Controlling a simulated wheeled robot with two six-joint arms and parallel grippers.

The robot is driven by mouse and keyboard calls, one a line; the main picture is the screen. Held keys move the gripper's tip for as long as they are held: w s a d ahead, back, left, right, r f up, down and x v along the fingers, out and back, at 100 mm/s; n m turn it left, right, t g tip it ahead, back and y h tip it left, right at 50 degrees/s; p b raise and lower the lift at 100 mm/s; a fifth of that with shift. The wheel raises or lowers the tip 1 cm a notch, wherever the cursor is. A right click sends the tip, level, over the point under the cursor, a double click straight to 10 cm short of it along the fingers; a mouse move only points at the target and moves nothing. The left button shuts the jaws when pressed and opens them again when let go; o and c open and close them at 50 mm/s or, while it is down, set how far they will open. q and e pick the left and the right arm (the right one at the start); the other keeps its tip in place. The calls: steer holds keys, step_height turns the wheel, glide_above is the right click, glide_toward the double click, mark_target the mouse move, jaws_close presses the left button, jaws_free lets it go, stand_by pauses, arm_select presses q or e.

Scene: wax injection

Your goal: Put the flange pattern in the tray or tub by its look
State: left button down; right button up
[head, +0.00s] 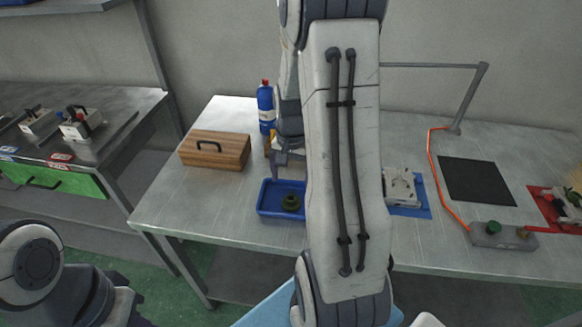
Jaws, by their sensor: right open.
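A dark green round flange pattern (290,202) lies in the blue tray (268,212) near the table's front edge. My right gripper (283,171) is open, just above and behind the tray, apart from the pattern. My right arm crosses the middle of the view and hides the tray's right end. A tub is not visible. My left gripper (126,300) is low at the left, off the table, and its jaws cannot be made out.
A wooden box (215,149) and a blue bottle (265,103) stand left of my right arm. A metal mould (400,186) sits on a blue mat (424,200). A black mat (477,180), a control box with a green knob (500,236) and an orange hose lie at right.

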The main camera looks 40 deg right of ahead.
steer(key=shift+a+r, duration=0.1)
steer(key=shift+r, duration=2.1)
steer(key=s+a+r+n, duration=0.15)
steer(key=a+n, duration=0.35)
steer(key=a, duration=0.5)
steer(key=s+a+r+n, duration=0.1)
steer(key=a+r+n, duration=0.25)
steer(key=a, duration=0.65)
steer(key=s+a+n+y, duration=0.1)
steer(key=s+a+n, duration=0.9)
steer(key=s, duration=0.3)
steer(key=shift+s+a+r+n, duration=0.15)
steer(key=shift+s+a+n, duration=0.1)
steer(key=shift+n, duration=0.1)
steer(key=shift+c, duration=0.4)
